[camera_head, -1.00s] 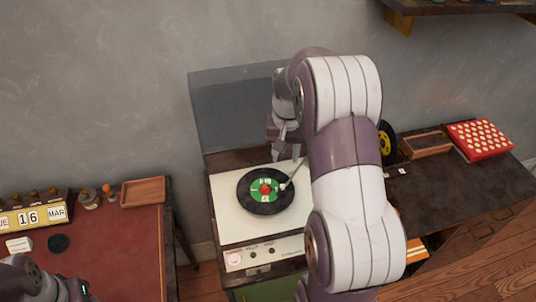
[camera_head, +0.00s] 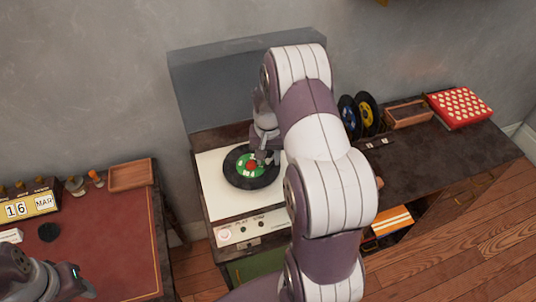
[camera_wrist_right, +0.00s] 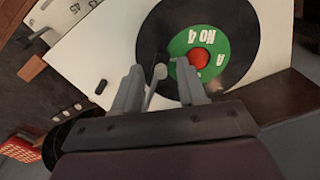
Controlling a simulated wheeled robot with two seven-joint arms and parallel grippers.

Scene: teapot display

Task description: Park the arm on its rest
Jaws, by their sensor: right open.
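The record player (camera_head: 216,206) has a white top and an open grey lid behind it. A black record with a green label (camera_head: 238,174) lies on its platter; it also shows in the wrist view (camera_wrist_right: 240,20). My right gripper (camera_head: 266,158) is low over the record's right side. In the wrist view its two fingers (camera_wrist_right: 160,88) are apart, one on each side of the tone arm's head (camera_wrist_right: 158,73), which is over the record beside the label. My right arm hides most of the tone arm and its rest in the head view.
A desk (camera_head: 120,235) with a calendar (camera_head: 30,205) and a wooden tray (camera_head: 131,175) is at left. At right, a dark cabinet top (camera_head: 440,155) holds upright records (camera_head: 367,112), a wooden box (camera_head: 408,114) and a red spotted box (camera_head: 460,106). The cabinet's front middle is clear.

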